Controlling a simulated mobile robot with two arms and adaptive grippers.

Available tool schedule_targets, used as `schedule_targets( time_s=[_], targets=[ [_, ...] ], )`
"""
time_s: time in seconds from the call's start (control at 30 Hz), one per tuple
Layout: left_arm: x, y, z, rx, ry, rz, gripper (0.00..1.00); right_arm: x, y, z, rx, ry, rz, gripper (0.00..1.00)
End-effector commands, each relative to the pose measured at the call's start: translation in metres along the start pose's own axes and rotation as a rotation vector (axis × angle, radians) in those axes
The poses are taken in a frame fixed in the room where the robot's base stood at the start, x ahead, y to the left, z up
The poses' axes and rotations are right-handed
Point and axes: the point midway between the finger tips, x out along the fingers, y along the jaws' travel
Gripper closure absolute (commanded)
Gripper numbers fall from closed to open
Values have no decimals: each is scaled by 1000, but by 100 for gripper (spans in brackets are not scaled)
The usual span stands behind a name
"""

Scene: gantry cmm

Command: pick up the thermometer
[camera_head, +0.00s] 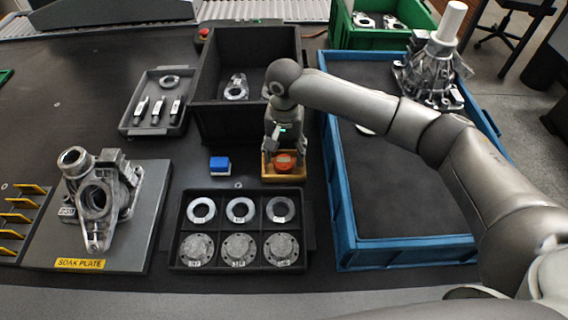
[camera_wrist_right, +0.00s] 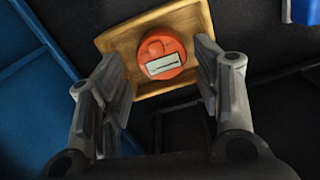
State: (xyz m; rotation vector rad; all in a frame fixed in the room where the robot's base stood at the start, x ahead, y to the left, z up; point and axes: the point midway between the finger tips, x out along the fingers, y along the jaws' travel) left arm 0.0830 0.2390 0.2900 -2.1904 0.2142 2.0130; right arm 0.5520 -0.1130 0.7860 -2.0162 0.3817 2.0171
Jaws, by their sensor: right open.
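The thermometer (camera_head: 286,162) is a round orange device with a pale display. It lies in a small tan wooden tray (camera_head: 270,178) at the middle of the table. In the right wrist view the thermometer (camera_wrist_right: 161,56) sits inside the tray (camera_wrist_right: 112,42), ahead of the fingers. My right gripper (camera_head: 284,148) reaches down over the tray's far side. I cannot tell the exact height gap. My left gripper is not in view.
A black bin (camera_head: 215,75) stands behind the tray, and a blue crate (camera_head: 343,215) at its right. A black tray with rings and flanges (camera_head: 180,232) lies in front. A blue block (camera_head: 220,165) is to the left. A casting sits on the soak plate (camera_head: 150,230).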

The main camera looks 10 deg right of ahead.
Motion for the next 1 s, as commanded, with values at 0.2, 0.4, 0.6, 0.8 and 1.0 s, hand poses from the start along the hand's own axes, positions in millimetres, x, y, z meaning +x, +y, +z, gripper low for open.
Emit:
schedule_targets(
  time_s=[0.2, 0.4, 0.6, 0.8, 1.0],
  targets=[
    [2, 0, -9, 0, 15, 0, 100, 30, -1, 0, 1, 0, 1, 42],
    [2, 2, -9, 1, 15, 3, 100, 33, -1, -1, 0, 1, 0, 42],
    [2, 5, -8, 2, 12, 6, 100, 33, -1, -1, 0, 1, 0, 57],
    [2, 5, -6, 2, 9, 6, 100, 33, -1, -1, 0, 1, 0, 78],
    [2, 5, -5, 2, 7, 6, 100, 31, -1, -1, 0, 1, -1, 78]
  ],
)
